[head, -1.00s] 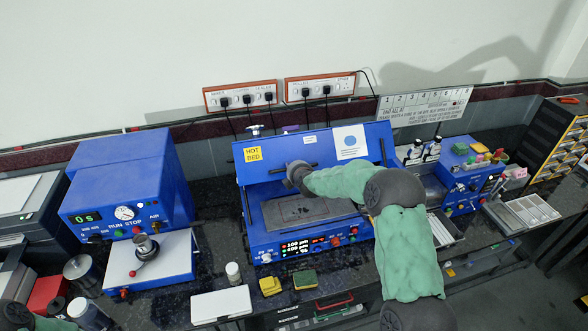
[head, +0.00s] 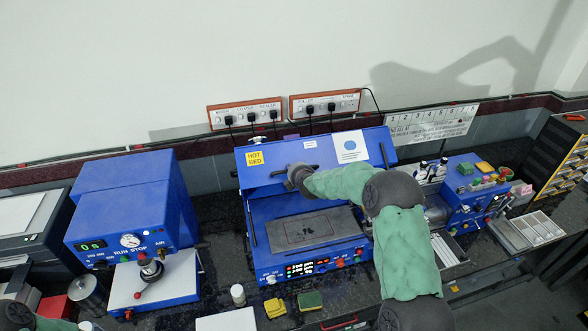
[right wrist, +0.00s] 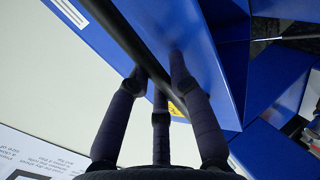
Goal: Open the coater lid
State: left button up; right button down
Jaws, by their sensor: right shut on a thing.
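The coater (head: 300,262) is a blue machine with a dark flat bed (head: 305,228) and a lit front panel. Its blue lid (head: 315,150) stands tilted up behind the bed, with a yellow HOT BED label and a white sheet on its face. My right gripper (head: 298,178) is at the lid's front, in front of its dark handle. In the right wrist view the fingers (right wrist: 158,85) are shut on the black handle bar (right wrist: 112,35), close to the blue lid. The left gripper is out of view; only part of my left arm shows at the lower left.
A blue machine with a gauge (head: 130,210) stands left. A yellow sponge (head: 274,308), a green sponge (head: 310,301) and a small white bottle (head: 237,295) lie in front of the coater. More blue equipment (head: 465,195) stands right. Power strips (head: 325,103) hang on the wall behind.

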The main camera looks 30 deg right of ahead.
jog(key=c, duration=1.1)
grip_release()
jog(key=v, duration=1.2)
jog(key=shift+f, duration=0.1)
